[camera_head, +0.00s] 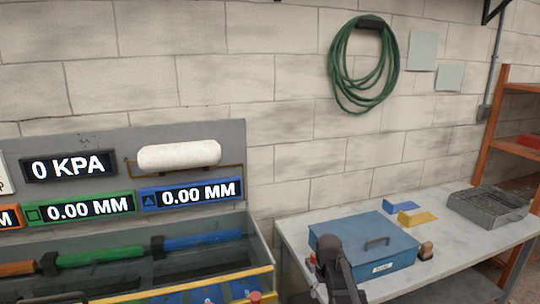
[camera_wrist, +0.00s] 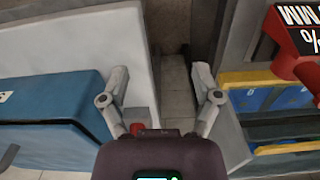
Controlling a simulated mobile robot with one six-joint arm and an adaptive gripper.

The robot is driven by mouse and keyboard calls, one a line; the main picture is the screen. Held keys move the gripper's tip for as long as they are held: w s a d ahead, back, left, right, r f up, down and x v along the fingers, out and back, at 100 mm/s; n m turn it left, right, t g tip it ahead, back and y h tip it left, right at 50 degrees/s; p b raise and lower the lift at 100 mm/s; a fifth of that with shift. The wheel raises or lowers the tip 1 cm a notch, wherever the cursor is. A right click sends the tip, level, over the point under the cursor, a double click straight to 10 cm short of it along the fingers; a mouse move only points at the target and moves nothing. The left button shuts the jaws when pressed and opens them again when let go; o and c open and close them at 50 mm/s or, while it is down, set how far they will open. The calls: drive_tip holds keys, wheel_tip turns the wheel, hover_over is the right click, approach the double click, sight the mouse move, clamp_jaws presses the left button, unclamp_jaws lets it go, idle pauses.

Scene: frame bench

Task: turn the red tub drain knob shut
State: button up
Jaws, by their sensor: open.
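A red knob-like part (camera_wrist: 284,66) shows at the upper right of the wrist view, at the tub's end, beside a black display partly cut off by the frame. In the head view only a small red tip (camera_head: 255,296) shows at the tub's near right corner. My gripper (camera_wrist: 160,85) is open and empty, its fingers spread over the gap between bench and tub. It is to the left of the red part in the wrist view and apart from it. The glass tub (camera_head: 262,250) holds coloured bars and fills the lower left of the head view.
A blue toolbox (camera_head: 345,240) lies on the grey bench (camera_head: 460,240), with blue and yellow blocks and a grey tray (camera_head: 488,205) behind. Part of my dark arm stands in front of the toolbox. Floor (camera_wrist: 172,85) shows in the gap between bench and tub.

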drive_tip(key=s+m, duration=0.3)
drive_tip(key=s, duration=1)
drive_tip(key=shift+s+a+r, duration=0.15)
drive_tip(key=shift+s+r, duration=0.2)
drive_tip(key=shift+c, duration=0.2)
